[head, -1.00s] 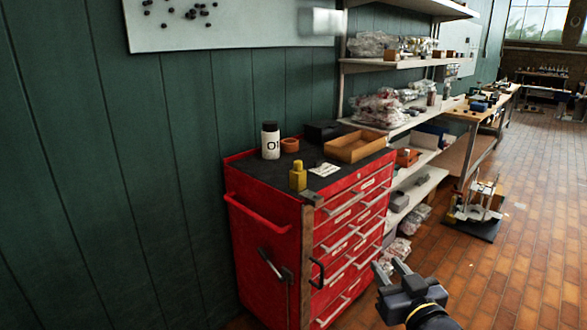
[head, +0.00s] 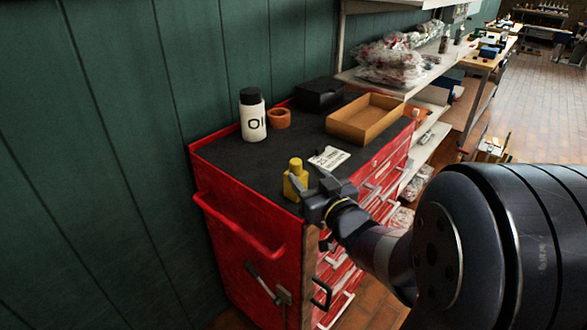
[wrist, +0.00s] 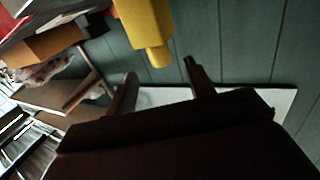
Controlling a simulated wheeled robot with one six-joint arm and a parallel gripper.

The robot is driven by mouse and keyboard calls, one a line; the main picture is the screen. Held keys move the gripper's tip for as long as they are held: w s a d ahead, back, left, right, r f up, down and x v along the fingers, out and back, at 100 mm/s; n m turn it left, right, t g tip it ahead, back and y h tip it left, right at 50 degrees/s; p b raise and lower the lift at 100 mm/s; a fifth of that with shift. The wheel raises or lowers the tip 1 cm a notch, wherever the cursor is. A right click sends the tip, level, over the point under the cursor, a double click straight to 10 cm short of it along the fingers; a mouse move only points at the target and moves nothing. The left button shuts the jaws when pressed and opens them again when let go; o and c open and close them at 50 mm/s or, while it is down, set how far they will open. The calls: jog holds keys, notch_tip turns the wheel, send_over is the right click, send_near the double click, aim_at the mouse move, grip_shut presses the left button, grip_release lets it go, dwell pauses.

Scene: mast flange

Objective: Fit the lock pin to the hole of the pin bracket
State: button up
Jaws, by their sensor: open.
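A yellow piece with a squared body and a narrower round top (head: 295,178) stands upright on the near corner of the red cabinet's dark top; it may be the lock pin, but I cannot be sure. It also shows at the top of the wrist view (wrist: 143,22). My gripper (head: 311,182) is close beside it on the right, overlapping its lower right side. In the wrist view my gripper's two fingers (wrist: 160,82) are apart with nothing between them, and the yellow piece lies beyond their tips. I cannot make out a pin bracket.
The red cabinet (head: 234,217) also carries a white bottle (head: 253,120), an orange ring (head: 279,118), a black box (head: 318,94), an open wooden tray (head: 345,128) and a white card (head: 329,157). A green wall stands behind. Loaded shelves (head: 392,78) lie beyond.

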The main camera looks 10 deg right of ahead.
aim_at(299, 168)
jog(key=shift+p+x, duration=0.5)
jog(key=shift+x, duration=2.7)
jog(key=shift+f, duration=0.15)
jog(key=shift+c, duration=0.2)
jog(key=c, duration=1.1)
